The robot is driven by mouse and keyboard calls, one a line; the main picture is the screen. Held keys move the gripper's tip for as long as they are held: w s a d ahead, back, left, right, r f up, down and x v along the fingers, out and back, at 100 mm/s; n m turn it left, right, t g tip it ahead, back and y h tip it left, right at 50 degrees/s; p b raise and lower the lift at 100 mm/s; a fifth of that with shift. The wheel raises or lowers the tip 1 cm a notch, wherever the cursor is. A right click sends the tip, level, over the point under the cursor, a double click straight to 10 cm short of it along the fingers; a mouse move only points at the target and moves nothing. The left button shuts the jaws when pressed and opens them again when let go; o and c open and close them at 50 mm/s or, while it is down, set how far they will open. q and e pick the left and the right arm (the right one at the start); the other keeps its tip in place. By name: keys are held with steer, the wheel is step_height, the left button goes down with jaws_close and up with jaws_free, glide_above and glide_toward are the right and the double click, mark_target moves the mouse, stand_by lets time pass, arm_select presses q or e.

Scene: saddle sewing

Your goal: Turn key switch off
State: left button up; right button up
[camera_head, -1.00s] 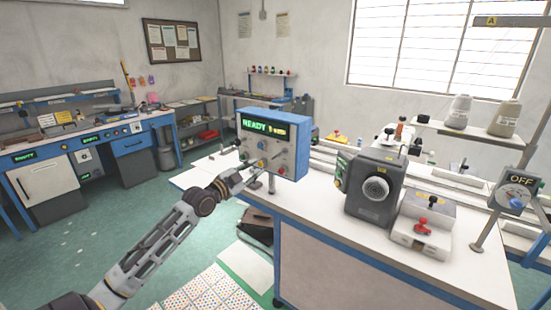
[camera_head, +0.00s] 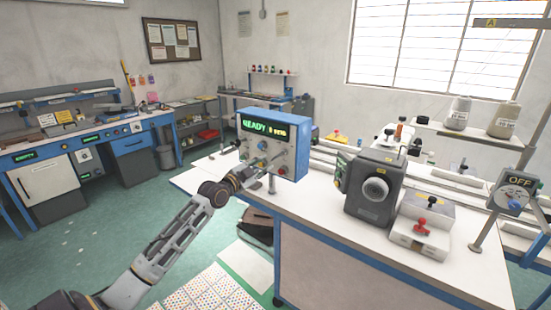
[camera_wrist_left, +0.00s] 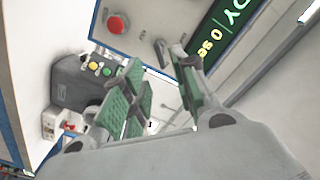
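A blue-and-grey control box (camera_head: 289,148) stands on the near left of the white table, its green display (camera_head: 265,129) lit with "READY". Several small knobs and buttons sit below the display. My left gripper (camera_head: 257,168) is at the lower front of this box. In the left wrist view the green-padded fingers (camera_wrist_left: 162,90) are spread with nothing between them, and a red button (camera_wrist_left: 117,23) and a small metal switch (camera_wrist_left: 160,52) show on the panel beyond. I cannot tell for sure which control is the key switch. My right gripper is not in view.
A dark grey machine (camera_head: 374,187) and a pale box with a red knob (camera_head: 421,224) stand to the right on the table (camera_head: 318,205). A panel marked "OFF" (camera_head: 514,190) with a blue knob stands on a post at the right edge. Green floor lies open at left.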

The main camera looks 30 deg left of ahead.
mark_target(276, 157)
arm_select(q)
steer(key=shift+w+d+p, duration=0.2)
steer(key=shift+w+p, duration=0.15)
steer(key=shift+w, duration=1.85)
steer(key=shift+w+d+p, duration=0.15)
steer(key=shift+w+p, duration=0.15)
steer(key=shift+w, duration=1.85)
steer(key=shift+c, duration=0.2)
jaws_close()
